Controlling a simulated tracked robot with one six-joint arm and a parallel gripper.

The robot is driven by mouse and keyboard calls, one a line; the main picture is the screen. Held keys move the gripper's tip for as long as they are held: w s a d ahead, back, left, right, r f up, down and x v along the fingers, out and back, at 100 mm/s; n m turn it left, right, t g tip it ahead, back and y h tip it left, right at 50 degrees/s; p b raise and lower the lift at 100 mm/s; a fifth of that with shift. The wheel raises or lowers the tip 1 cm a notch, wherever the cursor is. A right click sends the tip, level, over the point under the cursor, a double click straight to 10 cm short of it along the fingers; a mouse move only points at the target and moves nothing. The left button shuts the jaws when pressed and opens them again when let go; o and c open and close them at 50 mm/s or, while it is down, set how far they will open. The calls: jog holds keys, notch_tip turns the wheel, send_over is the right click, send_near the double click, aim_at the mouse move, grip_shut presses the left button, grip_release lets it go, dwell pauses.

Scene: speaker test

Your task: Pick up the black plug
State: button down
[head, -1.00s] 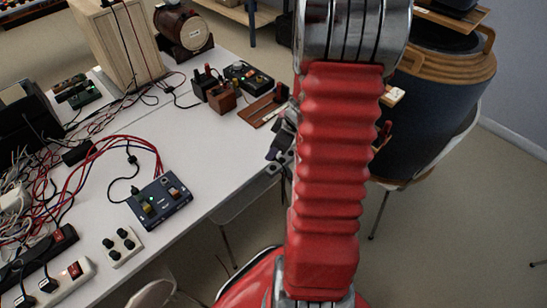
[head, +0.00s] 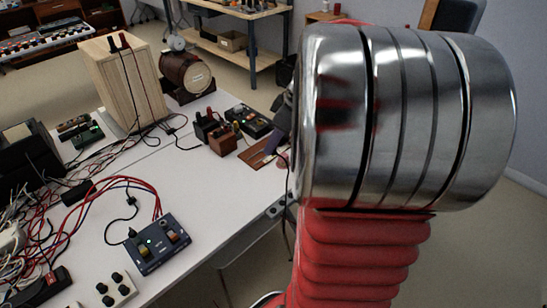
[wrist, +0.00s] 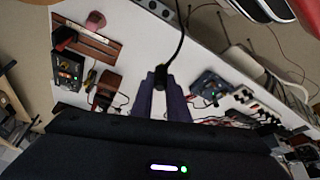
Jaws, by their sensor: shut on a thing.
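In the wrist view my gripper (wrist: 162,80) has its two dark purple fingers shut on the black plug (wrist: 160,70). The plug sits between the fingertips, and its black cable runs up and away from it. The white table (wrist: 207,57) lies behind the plug in this view. In the head view, a bit of my gripper's purple part (head: 283,118) shows at the left edge of my arm. The rest of the gripper and the plug are hidden there behind my arm.
The white table (head: 190,190) holds a blue switch box (head: 160,243), a brown box (head: 222,140), a wooden cabinet (head: 125,80), a wooden barrel-shaped object (head: 187,72) and tangled cables at the left. Bare tabletop lies in the middle.

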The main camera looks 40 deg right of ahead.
jog(key=shift+r, duration=0.75)
jog(key=shift+f, duration=0.1)
notch_tip(320, 180, down, 8)
jog(key=shift+f, duration=0.2)
dwell(0.7)
jog(key=shift+s+d+m+h, duration=1.25)
jog(key=shift+s+m, duration=1.75)
jog(key=shift+s, duration=3.05)
jog(key=shift+s+d+m+h, duration=1.2)
jog(key=shift+s+m, duration=1.8)
jog(key=shift+s, duration=3)
jog(key=shift+g+y, duration=0.25)
jog(key=shift+g, duration=0.05)
jog(key=d, duration=0.6)
jog(key=w+d, duration=0.1)
jog(key=d, duration=1)
jog(key=shift+w+d, duration=0.3)
jog(key=shift+w, duration=0.1)
jog(key=shift+d+f, duration=0.1)
jog(key=shift+d, duration=0.2)
jog(key=shift+a+f, duration=0.1)
jog(key=shift+f, duration=0.7)
